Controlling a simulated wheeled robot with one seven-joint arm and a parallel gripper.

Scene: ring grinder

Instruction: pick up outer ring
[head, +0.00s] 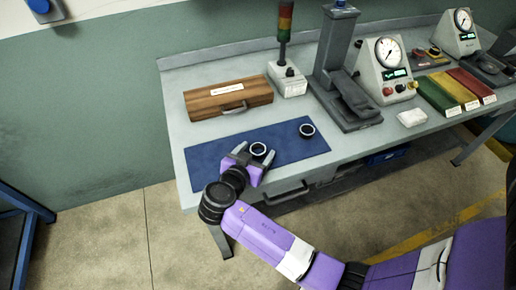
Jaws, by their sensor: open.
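Two small dark-and-silver rings show in the head view. One ring (258,149) is at my gripper (256,151), between its two spread fingers. The other ring (307,130) lies on the blue mat (205,155), to the right and farther back. I cannot tell which of them is the outer ring. My gripper is open and low over the mat's front edge. I cannot tell whether its fingers touch the near ring.
A wooden case (228,98) and a signal lamp (287,75) stand behind the mat. A dark press stand (340,75) and a gauge box (385,70) are to the right. A white block (412,117) and coloured bins (455,92) lie farther right. The mat's left part is clear.

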